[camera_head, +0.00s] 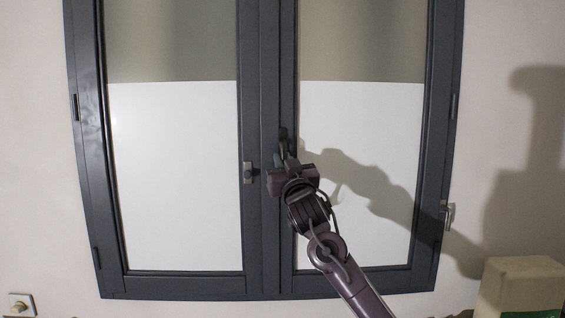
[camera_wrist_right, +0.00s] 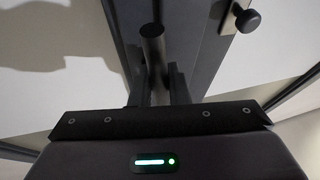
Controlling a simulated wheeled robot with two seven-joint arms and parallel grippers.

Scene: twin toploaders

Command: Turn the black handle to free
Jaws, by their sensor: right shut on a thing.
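The black handle (camera_head: 283,136) is on the dark middle frame of a two-panel window in the head view. Its upper end shows just above my right gripper (camera_head: 286,165); the rest is hidden behind the gripper. In the right wrist view the handle (camera_wrist_right: 152,45) is a dark bar ending between the two fingers of my right gripper (camera_wrist_right: 160,85), which is shut on it. In the head view the handle looks roughly upright. My left gripper is not in view.
A small knob on a plate (camera_head: 249,172) sits on the left panel's edge, close beside my right gripper. A metal latch (camera_head: 448,213) is at the right frame. A beige box (camera_head: 520,284) stands at lower right. A wall socket (camera_head: 21,304) is at lower left.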

